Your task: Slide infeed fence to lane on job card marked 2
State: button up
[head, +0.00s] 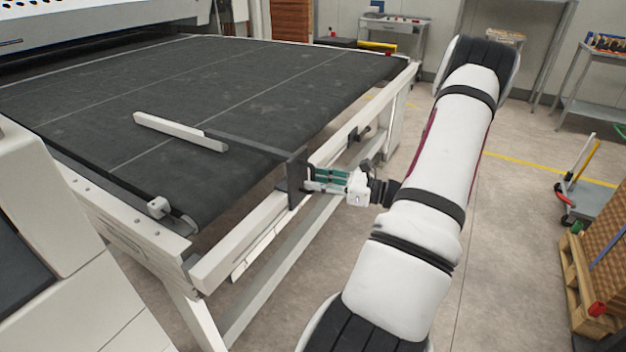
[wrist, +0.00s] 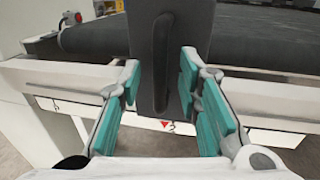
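The infeed fence has a white bar (head: 180,131) lying over the dark belt, a dark arm (head: 250,144) and a dark upright bracket (head: 296,178) at the front rail. In the wrist view the bracket (wrist: 195,22) carries a black vertical handle (wrist: 160,62). My gripper (head: 318,181) is at the bracket. In the wrist view my gripper (wrist: 160,90) is open, its teal pads apart on both sides of the handle; contact cannot be told. Below the bracket are a small red triangle (wrist: 165,124) and a partly hidden numeral, perhaps 2. The job card is not identifiable.
The front rail (head: 240,240) runs along the belt edge; a mark like 1 (wrist: 57,105) shows left of the bracket. Thin pale lines divide the belt (head: 270,85). A cart (head: 585,185) and a pallet (head: 580,270) stand at right. Floor between is clear.

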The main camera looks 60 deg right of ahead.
jog(key=shift+w+a, duration=0.2)
jog(key=shift+w, duration=0.5)
grip_shut()
jog(key=shift+d, duration=0.7)
grip_release()
jog(key=v, duration=1.2)
jog(key=shift+a, duration=0.1)
